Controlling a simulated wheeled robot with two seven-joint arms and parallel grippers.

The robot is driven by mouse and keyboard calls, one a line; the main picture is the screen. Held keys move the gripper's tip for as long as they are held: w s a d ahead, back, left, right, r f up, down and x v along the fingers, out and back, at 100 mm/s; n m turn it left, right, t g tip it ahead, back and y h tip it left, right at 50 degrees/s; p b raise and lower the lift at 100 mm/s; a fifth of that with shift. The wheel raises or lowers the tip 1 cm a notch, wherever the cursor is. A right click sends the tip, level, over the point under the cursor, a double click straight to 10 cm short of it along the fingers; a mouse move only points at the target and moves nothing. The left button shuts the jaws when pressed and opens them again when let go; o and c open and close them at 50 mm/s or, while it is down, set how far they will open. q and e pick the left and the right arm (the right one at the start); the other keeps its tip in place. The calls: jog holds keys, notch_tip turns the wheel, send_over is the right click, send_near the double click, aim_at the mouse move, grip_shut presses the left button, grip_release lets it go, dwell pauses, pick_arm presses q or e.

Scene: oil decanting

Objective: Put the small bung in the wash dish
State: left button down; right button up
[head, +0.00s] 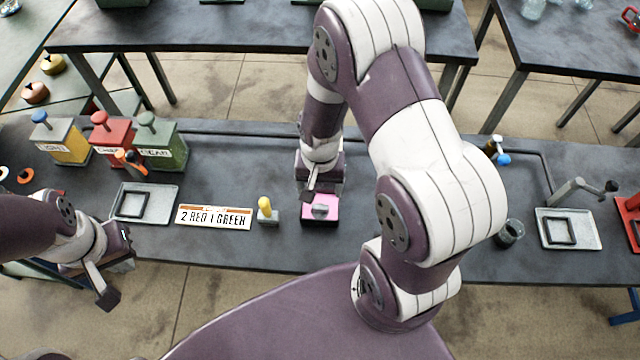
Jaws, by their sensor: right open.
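My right gripper (322,190) is open and reaches down over a small pink square dish or block (320,222) on the dark bench. A small grey piece (321,210) sits on or in the pink thing, just below the fingers; I cannot tell whether the fingers touch it. A yellow-topped peg or stopper (265,205) stands on a small grey block (268,217) to the left of the pink thing. I cannot tell for sure which piece is the small bung or which is the wash dish. My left gripper (118,272) is open and empty at the bench's front edge.
Yellow (62,148), red (112,148) and green (172,153) canisters stand at the back left. A grey tray (168,192) and a sign (213,217) lie in front. At right are a dark glass jar (510,233) and a pale tray (585,230).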

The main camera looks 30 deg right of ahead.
jog(key=s+a+r+n, duration=0.1)
jog(key=s+r+n, duration=0.1)
jog(key=r, duration=0.5)
jog(key=s+a+r+n+t, duration=0.1)
jog(key=s+r+n, duration=0.1)
jog(key=r+n, duration=0.2)
notch_tip(320, 180, up, 4)
jog(key=shift+a+f, duration=0.2)
jog(key=shift+s, duration=0.15)
